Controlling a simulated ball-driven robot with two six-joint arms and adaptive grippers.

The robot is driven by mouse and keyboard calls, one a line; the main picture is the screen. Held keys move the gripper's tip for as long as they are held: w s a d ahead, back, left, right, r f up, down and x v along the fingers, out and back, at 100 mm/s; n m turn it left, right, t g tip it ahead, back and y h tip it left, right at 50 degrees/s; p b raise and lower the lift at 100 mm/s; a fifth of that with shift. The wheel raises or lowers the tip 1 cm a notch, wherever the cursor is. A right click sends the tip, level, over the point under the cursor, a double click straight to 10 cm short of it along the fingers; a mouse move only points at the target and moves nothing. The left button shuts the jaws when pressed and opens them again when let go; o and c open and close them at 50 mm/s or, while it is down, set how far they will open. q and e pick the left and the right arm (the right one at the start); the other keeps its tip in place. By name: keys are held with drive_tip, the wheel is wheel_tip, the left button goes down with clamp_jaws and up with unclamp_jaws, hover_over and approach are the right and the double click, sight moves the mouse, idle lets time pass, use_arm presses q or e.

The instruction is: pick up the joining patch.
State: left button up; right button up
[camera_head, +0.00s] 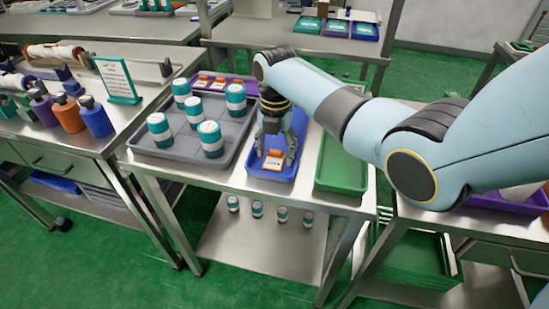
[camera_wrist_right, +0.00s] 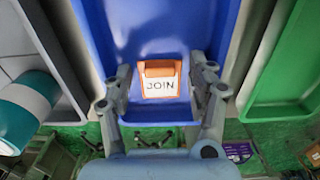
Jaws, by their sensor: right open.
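The joining patch (camera_head: 273,160) is a small orange and white piece lying in the blue tray (camera_head: 286,172). In the right wrist view the patch (camera_wrist_right: 160,80) shows the word JOIN on its white part, with an orange band along its far edge. My right gripper (camera_head: 274,150) reaches down into the blue tray over the patch. In the right wrist view the open fingers (camera_wrist_right: 164,78) stand on either side of the patch, with a gap on both sides. Nothing is held. My left gripper is not in view.
A grey tray (camera_head: 181,148) with several teal and white jars stands left of the blue tray. An empty green tray (camera_head: 342,165) stands at the right. A purple tray (camera_head: 238,88) with orange-marked pieces lies behind. Tray walls stand close around my right gripper.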

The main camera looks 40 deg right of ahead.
drive_tip(key=shift+c, duration=0.2)
drive_tip(key=shift+s, duration=0.1)
drive_tip(key=c, duration=0.8)
